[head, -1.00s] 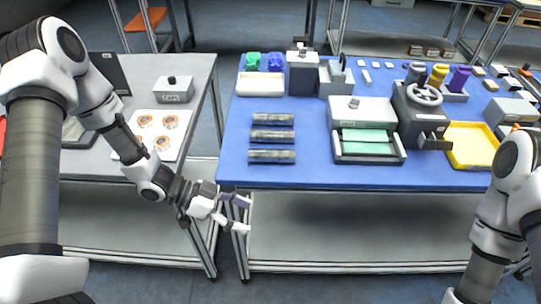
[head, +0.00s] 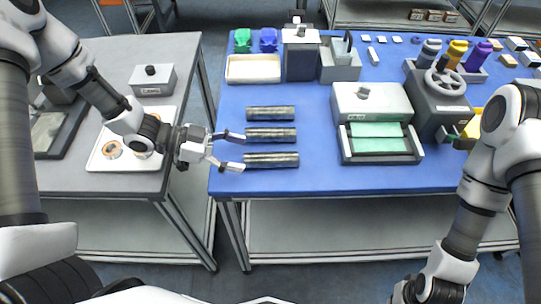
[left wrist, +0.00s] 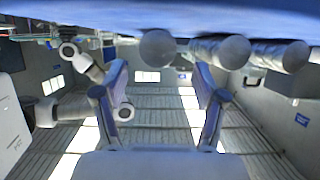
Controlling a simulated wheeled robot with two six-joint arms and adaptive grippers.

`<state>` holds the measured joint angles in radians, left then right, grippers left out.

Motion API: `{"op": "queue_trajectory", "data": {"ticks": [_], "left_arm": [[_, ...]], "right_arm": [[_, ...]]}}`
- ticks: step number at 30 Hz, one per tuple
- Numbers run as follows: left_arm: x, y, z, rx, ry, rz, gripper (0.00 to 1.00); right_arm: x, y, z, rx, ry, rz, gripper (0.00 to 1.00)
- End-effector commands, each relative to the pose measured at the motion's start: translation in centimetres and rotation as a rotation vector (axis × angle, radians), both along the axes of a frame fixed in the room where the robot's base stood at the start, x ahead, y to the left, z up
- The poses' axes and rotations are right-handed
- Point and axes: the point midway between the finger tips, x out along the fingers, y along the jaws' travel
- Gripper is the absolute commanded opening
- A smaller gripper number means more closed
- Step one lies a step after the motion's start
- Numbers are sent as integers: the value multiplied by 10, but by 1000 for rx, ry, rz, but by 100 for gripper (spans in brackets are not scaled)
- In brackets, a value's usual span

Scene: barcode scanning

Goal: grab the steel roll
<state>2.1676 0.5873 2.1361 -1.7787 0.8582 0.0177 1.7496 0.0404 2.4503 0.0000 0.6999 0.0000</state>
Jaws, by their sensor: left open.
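Three dark steel rolls lie parallel at the left of the blue table: a back roll (head: 271,113), a middle roll (head: 271,134) and a front roll (head: 271,159). My left gripper (head: 243,150) is open and empty, with its fingertips close to the left ends of the middle and front rolls. In the left wrist view, the round end of one roll (left wrist: 157,48) shows between the two fingers and above them in the picture. The other two rolls (left wrist: 222,51) show to its right. My right arm is at the lower right; its gripper is out of sight.
A grey table (head: 120,190) stands at the left, with a white tray (head: 105,165) of copper-coloured rings under my left arm. A gap separates it from the blue table (head: 225,180). A grey machine (head: 372,103) with a green strip stands right of the rolls.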

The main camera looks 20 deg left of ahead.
Motion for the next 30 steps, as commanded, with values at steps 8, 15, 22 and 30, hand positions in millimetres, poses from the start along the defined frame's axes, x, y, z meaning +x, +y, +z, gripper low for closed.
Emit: {"op": "queue_trajectory", "data": {"ticks": [8,15,22,30], "left_arm": [[7,-39,-15,2,3,-3,71],[9,-43,-17,0,1,1,71],[9,-43,-17,0,1,1,0],[9,-43,-16,0,1,0,0]], "right_arm": [[0,0,4,0,-1,0,0],[0,0,4,0,-1,0,0],[0,0,4,0,-1,0,0],[0,0,4,0,-1,0,0]]}}
